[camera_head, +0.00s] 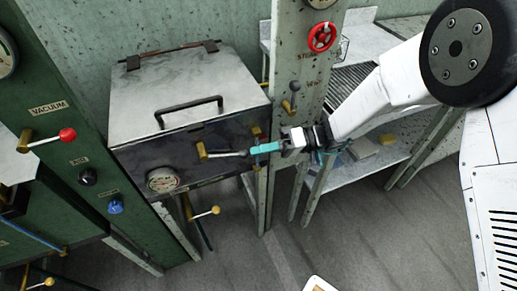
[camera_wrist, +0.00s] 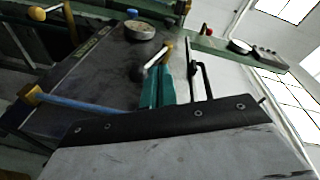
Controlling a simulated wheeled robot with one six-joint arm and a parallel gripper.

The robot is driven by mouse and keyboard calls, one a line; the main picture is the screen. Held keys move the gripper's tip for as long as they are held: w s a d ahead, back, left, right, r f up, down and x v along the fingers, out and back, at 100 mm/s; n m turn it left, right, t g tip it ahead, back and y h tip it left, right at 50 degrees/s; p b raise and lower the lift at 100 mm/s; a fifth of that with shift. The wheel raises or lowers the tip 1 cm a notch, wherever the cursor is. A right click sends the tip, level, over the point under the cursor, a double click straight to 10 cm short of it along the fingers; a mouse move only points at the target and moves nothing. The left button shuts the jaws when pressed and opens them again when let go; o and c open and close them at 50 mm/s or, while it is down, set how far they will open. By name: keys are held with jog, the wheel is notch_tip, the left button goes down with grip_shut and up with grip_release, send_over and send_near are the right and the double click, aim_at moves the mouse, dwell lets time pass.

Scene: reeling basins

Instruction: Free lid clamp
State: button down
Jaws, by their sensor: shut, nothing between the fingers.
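The lid clamp (camera_head: 203,151) is a brass fitting with a pale lever on the dark front of the metal basin, just below the lid (camera_head: 190,85). Its lever lies nearly level, pointing right. My gripper (camera_head: 252,150) has teal fingers, shut and empty, with their tips by the lever's free end in the head view. Whether they touch it I cannot tell. In the wrist view, my gripper (camera_wrist: 158,75) points toward the basin front, with the brass clamp (camera_wrist: 168,48) close to the tips. The lid looks closed; its black handle (camera_head: 188,108) is above the clamp.
A round gauge (camera_head: 162,180) is on the basin front at lower left. A green post (camera_head: 75,130) with a red-knobbed lever stands left. A speckled post (camera_head: 295,75) with a red valve wheel (camera_head: 321,37) stands right, near my arm. Open floor lies below.

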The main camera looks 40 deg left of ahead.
jog(key=r+v, duration=0.1)
jog(key=v, duration=1)
jog(key=shift+s+d, duration=0.2)
jog(key=shift+d, duration=0.05)
